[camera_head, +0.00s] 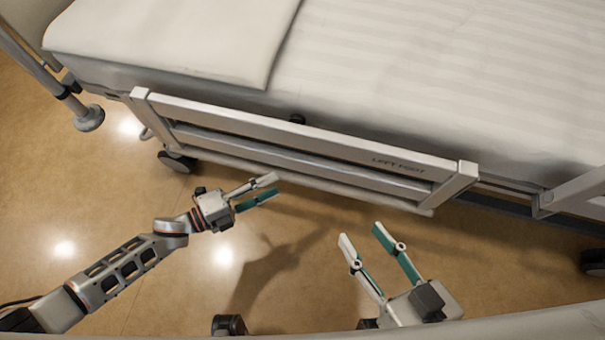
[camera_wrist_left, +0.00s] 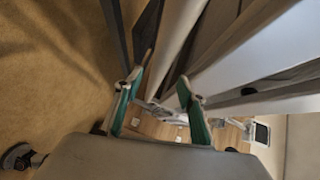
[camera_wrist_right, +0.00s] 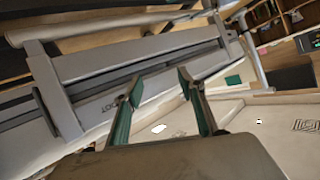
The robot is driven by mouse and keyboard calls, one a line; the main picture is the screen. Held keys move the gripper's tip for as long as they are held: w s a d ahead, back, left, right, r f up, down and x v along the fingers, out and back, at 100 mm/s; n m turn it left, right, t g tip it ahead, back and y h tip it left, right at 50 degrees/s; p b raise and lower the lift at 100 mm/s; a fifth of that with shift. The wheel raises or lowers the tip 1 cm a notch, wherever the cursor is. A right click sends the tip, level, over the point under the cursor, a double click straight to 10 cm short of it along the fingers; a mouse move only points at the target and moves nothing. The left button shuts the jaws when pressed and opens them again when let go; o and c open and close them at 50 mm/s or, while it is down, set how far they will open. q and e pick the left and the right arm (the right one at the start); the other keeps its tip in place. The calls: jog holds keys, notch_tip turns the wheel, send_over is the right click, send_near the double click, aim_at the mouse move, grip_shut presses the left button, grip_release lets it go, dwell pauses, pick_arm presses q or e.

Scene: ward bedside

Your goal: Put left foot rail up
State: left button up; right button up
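The left foot rail (camera_head: 280,132), a pale grey frame marked "LEFT FOOT", hangs along the near side of the bed, its top bar below the mattress top. It also shows in the right wrist view (camera_wrist_right: 135,57), with part of its lettering. My left gripper (camera_head: 274,184) is open and empty, on the near side of the rail and apart from it; its fingers show in the left wrist view (camera_wrist_left: 160,76). My right gripper (camera_head: 360,232) is open and empty, nearer to me, below the rail's right half; its fingers show in the right wrist view (camera_wrist_right: 160,77).
The bed's white striped mattress (camera_head: 440,70) lies behind the rail. Another rail (camera_head: 580,193) begins at the right edge. A pole with a round foot (camera_head: 89,118) stands at the left. A bed caster (camera_head: 177,161) sits under the rail's left end. The floor (camera_head: 300,285) before the bed is clear.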

aim_at(287, 180)
pick_arm(q)
jog(key=b+x, duration=0.1)
jog(key=x, duration=0.5)
jog(key=shift+d+f, duration=0.1)
jog(key=shift+d, duration=0.3)
jog(key=shift+x, duration=0.8)
pick_arm(e)
jog(key=shift+s+a+f+m, duration=0.15)
jog(key=shift+s+a+m, duration=0.05)
jog(key=shift+a+m, duration=0.25)
jog(key=shift+s+a+f+m, duration=0.15)
jog(key=shift+s+a+m, duration=0.05)
jog(key=shift+a+m, duration=0.25)
pick_arm(q)
jog(key=shift+c, duration=0.5)
grip_shut()
